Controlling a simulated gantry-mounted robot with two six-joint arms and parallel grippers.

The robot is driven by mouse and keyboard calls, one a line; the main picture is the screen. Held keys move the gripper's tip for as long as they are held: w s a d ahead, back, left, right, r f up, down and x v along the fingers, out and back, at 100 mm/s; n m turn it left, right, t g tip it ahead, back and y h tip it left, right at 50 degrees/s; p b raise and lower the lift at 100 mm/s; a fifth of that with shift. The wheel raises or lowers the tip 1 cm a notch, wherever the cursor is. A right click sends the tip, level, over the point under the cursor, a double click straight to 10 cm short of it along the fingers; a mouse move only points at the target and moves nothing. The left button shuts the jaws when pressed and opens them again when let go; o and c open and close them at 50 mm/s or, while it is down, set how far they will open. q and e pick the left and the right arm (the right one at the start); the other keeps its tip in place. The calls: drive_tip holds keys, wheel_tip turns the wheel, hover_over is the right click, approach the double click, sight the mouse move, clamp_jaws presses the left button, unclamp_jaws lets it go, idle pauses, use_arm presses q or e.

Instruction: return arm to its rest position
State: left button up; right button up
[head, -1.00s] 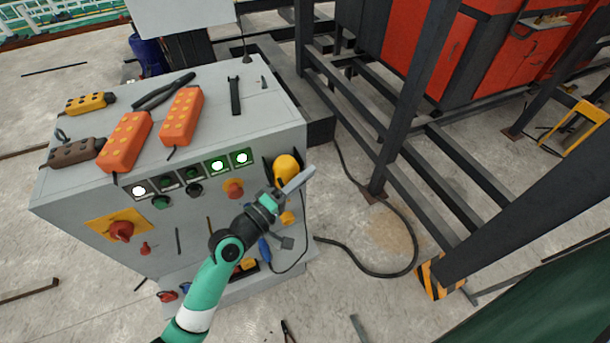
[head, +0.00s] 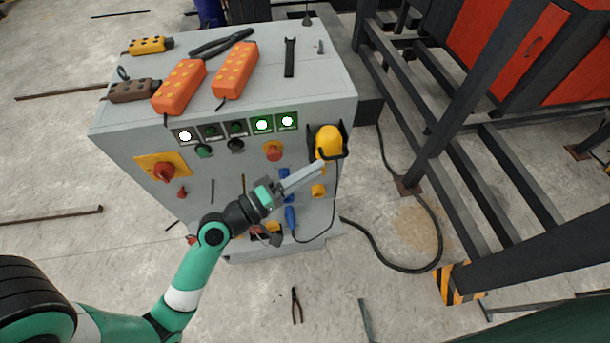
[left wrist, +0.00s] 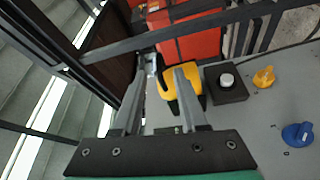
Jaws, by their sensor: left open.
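My left arm comes in from the lower left of the head view. Its gripper (head: 306,176) is open and empty in front of the grey control cabinet (head: 330,105), apart from the panel as far as I can tell. In the left wrist view its two fingers (left wrist: 160,98) are spread, with nothing between them held. The yellow pendant (head: 329,142) hangs in a dark holder at the panel's right side; it also shows beyond the fingers in the left wrist view (left wrist: 181,78). My right gripper is not in view.
Orange pendants (head: 234,70) and tools lie on the cabinet top. The panel carries a red knob (head: 164,172), lit buttons and blue connectors. A black cable loops over the floor at right. Dark steel beams (head: 455,115) stand right of the cabinet. Pliers (head: 296,305) lie on the floor.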

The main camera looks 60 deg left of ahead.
use_arm(q)
drive_tip(key=shift+s, duration=0.9)
